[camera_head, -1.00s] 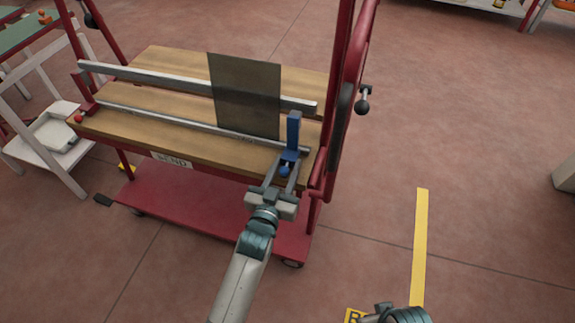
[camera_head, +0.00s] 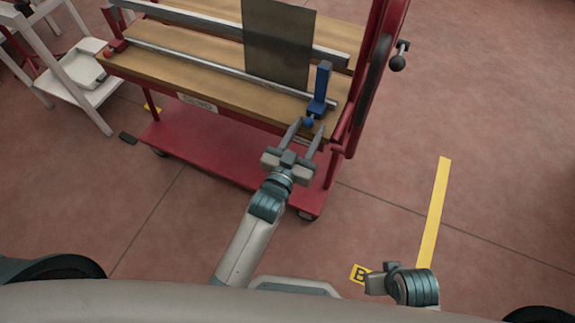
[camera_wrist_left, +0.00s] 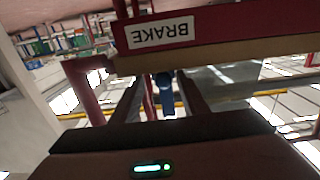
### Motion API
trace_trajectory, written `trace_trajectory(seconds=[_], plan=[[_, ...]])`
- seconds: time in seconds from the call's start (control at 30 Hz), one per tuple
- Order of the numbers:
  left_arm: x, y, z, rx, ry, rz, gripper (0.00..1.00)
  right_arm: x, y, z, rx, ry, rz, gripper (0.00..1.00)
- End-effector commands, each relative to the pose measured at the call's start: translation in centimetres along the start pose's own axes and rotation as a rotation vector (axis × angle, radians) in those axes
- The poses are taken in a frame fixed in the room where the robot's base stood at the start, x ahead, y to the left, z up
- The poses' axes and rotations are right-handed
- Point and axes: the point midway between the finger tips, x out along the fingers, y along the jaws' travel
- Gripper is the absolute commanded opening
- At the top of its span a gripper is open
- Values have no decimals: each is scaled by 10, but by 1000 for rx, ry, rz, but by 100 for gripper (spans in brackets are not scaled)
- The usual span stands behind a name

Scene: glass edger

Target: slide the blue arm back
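The blue arm (camera_head: 321,88) stands upright at the right end of the front metal rail on the wooden bench, with a round blue knob (camera_head: 308,122) at its foot. A dark glass sheet (camera_head: 279,45) stands just left of it. My left gripper (camera_head: 309,128) is open at the bench's front edge, its fingertips on either side of the knob. In the left wrist view, the blue part (camera_wrist_left: 166,98) shows between the spread fingers with gaps on both sides. My right gripper (camera_head: 379,279) is low at the right, away from the bench; its fingers are unclear.
The red frame's right upright (camera_head: 368,70) rises close to the blue arm, with a black knob (camera_head: 397,62) outside it. A red lower shelf (camera_head: 215,150) lies under the bench. A white stand (camera_head: 85,70) is at left. Floor at right is clear, with a yellow strip (camera_head: 434,212).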

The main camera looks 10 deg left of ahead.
Motion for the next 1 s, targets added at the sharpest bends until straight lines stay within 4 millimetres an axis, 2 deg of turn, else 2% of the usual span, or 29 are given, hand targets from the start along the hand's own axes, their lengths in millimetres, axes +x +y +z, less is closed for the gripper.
trace_trajectory(seconds=[0.4,0.6,0.8,1.0], plan=[[-84,0,1,-1,-3,1,41,6,0,-1,-1,3,-1,0],[-116,1,1,-1,-2,1,41,6,-1,-1,-1,1,-1,0],[-132,1,0,0,0,1,41,4,-1,-1,-1,0,-1,0],[-135,1,0,0,1,1,41,4,-1,0,-1,-2,-1,0]])
